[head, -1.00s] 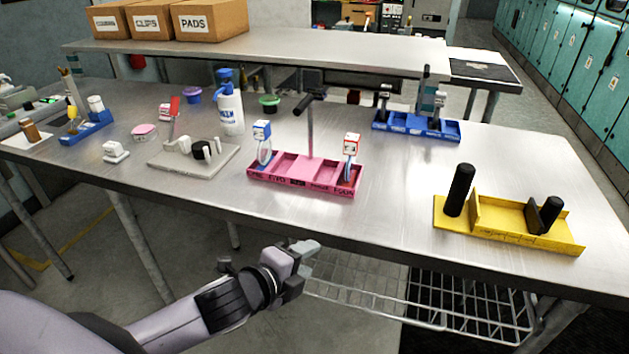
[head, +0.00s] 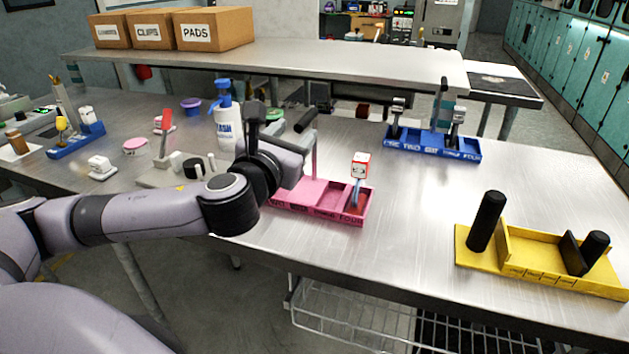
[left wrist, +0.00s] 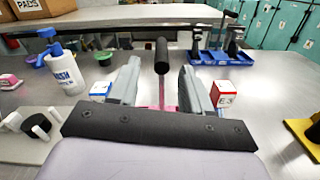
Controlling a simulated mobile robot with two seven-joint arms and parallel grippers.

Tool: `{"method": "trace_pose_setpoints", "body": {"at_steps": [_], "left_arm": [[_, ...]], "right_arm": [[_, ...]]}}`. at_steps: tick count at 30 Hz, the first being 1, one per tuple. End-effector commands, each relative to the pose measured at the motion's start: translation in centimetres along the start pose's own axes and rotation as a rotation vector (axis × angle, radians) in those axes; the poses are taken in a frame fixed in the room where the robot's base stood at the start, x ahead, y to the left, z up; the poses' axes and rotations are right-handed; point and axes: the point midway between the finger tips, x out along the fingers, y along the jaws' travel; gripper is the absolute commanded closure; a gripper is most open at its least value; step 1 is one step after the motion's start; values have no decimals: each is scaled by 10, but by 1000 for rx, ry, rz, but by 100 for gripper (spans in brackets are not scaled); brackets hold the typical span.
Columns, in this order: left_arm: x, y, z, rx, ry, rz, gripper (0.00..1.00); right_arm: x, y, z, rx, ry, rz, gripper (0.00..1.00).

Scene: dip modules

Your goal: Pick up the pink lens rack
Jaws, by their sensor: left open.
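The pink lens rack (head: 325,203) stands on the steel table, its left part hidden behind my left arm. A post with a black bar handle (head: 306,121) rises from its middle; the handle (left wrist: 161,54) also shows in the left wrist view. A red-and-white tagged piece (head: 360,166) stands in its right end; a blue-and-white tagged piece (left wrist: 100,90) is at its left in the wrist view. My left gripper (head: 292,134) is open and empty, close to the handle. In the wrist view the handle appears between and beyond the open fingers (left wrist: 160,70).
A blue rack (head: 430,146) stands behind to the right and a yellow rack (head: 530,262) at the front right. A white pump bottle (head: 227,125) and a grey tray (head: 160,178) are left of the gripper. A raised shelf (head: 330,55) runs along the back.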

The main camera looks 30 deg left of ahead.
Motion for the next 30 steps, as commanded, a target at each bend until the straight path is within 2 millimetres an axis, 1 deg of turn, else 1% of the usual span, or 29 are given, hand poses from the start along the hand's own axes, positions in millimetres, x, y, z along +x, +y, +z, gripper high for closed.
{"method": "trace_pose_setpoints", "body": {"at_steps": [8, 11, 15, 19, 23, 29, 30], "left_arm": [[21, 0, 2, -3, 0, -1, 52], [32, -1, 4, -4, 1, 0, 52], [51, -1, 7, -5, 1, -1, 52], [64, -1, 5, -3, 2, -1, 52], [69, -1, 4, -2, 2, -2, 52], [70, -1, 4, -2, 2, -3, 52], [70, -1, 4, -2, 2, -3, 55]], "right_arm": [[-6, -2, 6, 3, -21, -2, 56], [-7, -2, 5, 3, -21, -2, 56], [-10, -2, 1, 3, -21, -2, 56], [-10, -1, 1, 3, -21, -2, 56], [-10, -1, 0, 3, -19, -1, 56], [-9, -1, -1, 2, -17, -1, 56], [-9, -1, -1, 2, -17, -1, 56]]}}
